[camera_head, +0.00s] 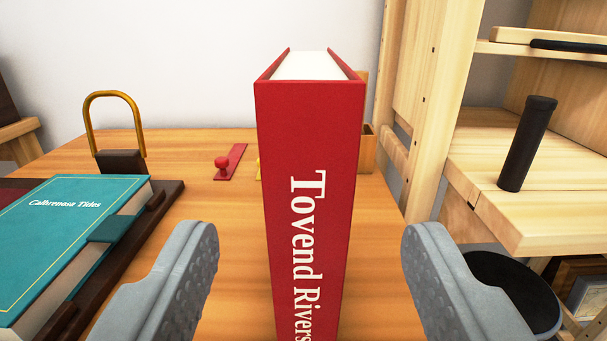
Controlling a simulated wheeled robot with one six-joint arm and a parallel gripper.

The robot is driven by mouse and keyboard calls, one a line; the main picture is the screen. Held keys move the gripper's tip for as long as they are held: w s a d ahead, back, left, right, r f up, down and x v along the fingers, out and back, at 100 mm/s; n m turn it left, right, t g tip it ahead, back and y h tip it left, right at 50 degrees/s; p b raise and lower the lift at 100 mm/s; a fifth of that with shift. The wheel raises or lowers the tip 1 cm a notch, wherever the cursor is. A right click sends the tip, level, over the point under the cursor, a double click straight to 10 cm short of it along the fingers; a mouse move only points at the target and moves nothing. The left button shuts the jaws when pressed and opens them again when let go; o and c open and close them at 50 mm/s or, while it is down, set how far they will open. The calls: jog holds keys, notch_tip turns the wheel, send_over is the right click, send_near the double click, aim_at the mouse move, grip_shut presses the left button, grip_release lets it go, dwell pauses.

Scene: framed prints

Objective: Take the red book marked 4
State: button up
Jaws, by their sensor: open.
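A red book (308,180) stands upright straight ahead, its spine toward me, with "Tovend Rivers" in white letters. No 4 shows on the visible part of the spine; its lower end is cut off by the frame. My gripper (310,265) is open, with one grey padded finger on each side of the red book. A gap shows between each finger and the book, so neither appears to touch it.
A teal book (70,225) lies on a dark stand at the left, near a brass loop (115,110). A red knobbed piece (229,162) lies behind on the wooden table (200,215). Wooden shelving (545,200) with a dark cylinder (527,143) stands at the right.

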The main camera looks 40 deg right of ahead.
jog(key=shift+f+x, duration=0.2)
jog(key=shift+x, duration=4.5)
jog(key=shift+f, duration=0.1)
grip_shut()
